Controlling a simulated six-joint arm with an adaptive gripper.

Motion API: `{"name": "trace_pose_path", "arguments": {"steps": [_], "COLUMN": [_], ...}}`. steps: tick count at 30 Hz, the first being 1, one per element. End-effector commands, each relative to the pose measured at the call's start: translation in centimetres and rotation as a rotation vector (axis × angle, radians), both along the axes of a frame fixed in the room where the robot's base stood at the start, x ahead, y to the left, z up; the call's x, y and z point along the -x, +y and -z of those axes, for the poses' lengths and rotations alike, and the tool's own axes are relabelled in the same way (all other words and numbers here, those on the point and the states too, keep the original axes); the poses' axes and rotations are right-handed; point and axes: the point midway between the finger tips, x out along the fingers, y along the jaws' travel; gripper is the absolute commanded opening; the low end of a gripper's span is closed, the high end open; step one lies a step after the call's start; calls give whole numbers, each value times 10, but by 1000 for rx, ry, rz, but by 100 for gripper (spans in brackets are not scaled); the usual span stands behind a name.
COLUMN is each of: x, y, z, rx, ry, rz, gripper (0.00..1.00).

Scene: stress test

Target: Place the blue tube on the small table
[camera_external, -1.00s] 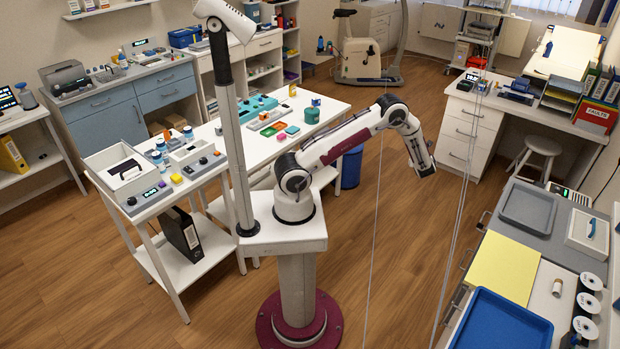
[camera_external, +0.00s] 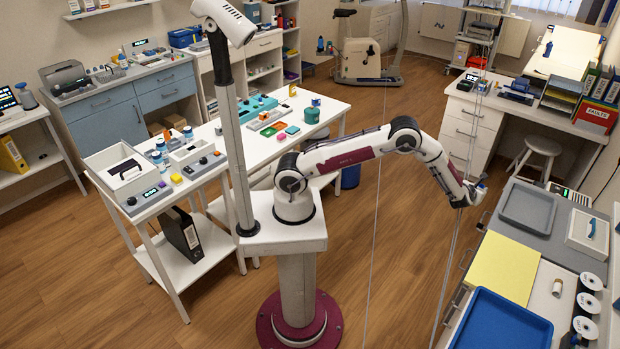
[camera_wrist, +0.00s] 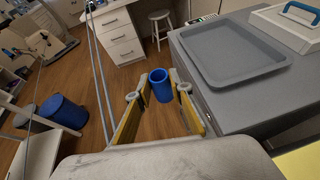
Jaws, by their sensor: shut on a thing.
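The blue tube (camera_wrist: 160,88) is an open-topped blue cylinder in the wrist view. My gripper (camera_wrist: 159,95) is shut on it, with one yellow-padded finger on each side. In the external view my gripper (camera_external: 474,192) hangs in the air at the right, beside the left edge of the grey-topped bench. The tube is too small there to make out clearly. A small white table (camera_external: 172,192) with a lower shelf stands at the left, far from my gripper. Its top carries boxes, jars and a grey device.
The right bench holds a grey tray (camera_external: 527,208), a yellow sheet (camera_external: 502,268), a blue tray (camera_external: 500,322) and several spools. A white stool (camera_external: 541,147) stands behind. A longer white table (camera_external: 325,103) adjoins the small one. Thin vertical lines cross the open floor near my arm.

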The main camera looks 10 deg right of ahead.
Motion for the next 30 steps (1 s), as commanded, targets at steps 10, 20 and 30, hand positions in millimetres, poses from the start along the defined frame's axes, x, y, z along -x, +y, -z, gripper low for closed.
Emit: {"name": "trace_pose_path", "arguments": {"steps": [10, 20, 30], "x": [119, 231, 345], "y": [-22, -25, -11], "z": [-12, -23, -36], "rx": [3, 2, 3], "ry": [1, 2, 2], "rz": [200, 386, 570], "gripper": [4, 4, 4]}}
